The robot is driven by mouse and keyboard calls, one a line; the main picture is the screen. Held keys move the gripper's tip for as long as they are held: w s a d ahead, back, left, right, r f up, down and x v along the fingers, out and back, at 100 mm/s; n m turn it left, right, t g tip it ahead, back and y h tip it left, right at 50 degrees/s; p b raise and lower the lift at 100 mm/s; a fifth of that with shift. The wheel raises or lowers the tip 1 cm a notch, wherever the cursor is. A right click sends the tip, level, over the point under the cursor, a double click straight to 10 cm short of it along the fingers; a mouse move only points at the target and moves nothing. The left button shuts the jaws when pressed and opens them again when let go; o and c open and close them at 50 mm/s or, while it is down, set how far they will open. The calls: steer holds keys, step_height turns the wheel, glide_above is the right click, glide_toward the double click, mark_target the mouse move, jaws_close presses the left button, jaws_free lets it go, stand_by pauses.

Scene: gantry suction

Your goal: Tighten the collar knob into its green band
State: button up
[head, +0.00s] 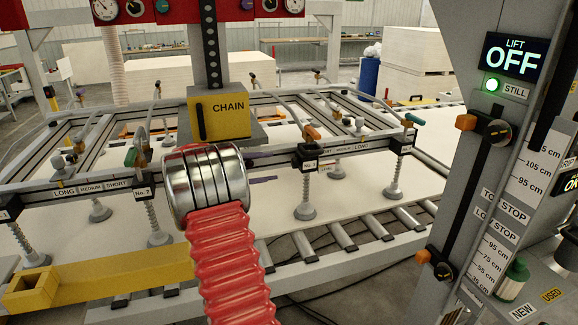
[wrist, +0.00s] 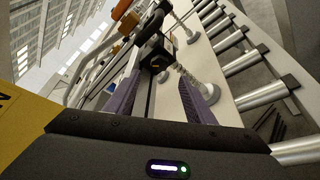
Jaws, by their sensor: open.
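A black collar (head: 307,155) marked No. 3 sits on the near frame rail, with an orange lever above it and a suction cup below. In the wrist view a dark collar knob (wrist: 159,62) with a small orange mark lies ahead between the fingertips. My gripper (wrist: 160,78) is open, its two purple fingers spread, nothing held; I cannot tell whether they touch the collar. In the head view my gripper (head: 266,166) is mostly hidden behind my chrome wrist, left of the collar. I cannot make out a green band.
A yellow CHAIN block (head: 221,115) hangs beside my wrist. A grey post (head: 480,170) at right carries black knobs and scales; its display reads LIFT OFF. Suction cups stand over a pale sheet (head: 350,190), with rollers (head: 338,236) in front.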

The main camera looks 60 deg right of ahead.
mark_target(292, 165)
steer(key=x, duration=0.9)
steer(key=shift+d+f, duration=0.1)
steer(key=shift+d, duration=0.1)
steer(key=c, duration=1.1)
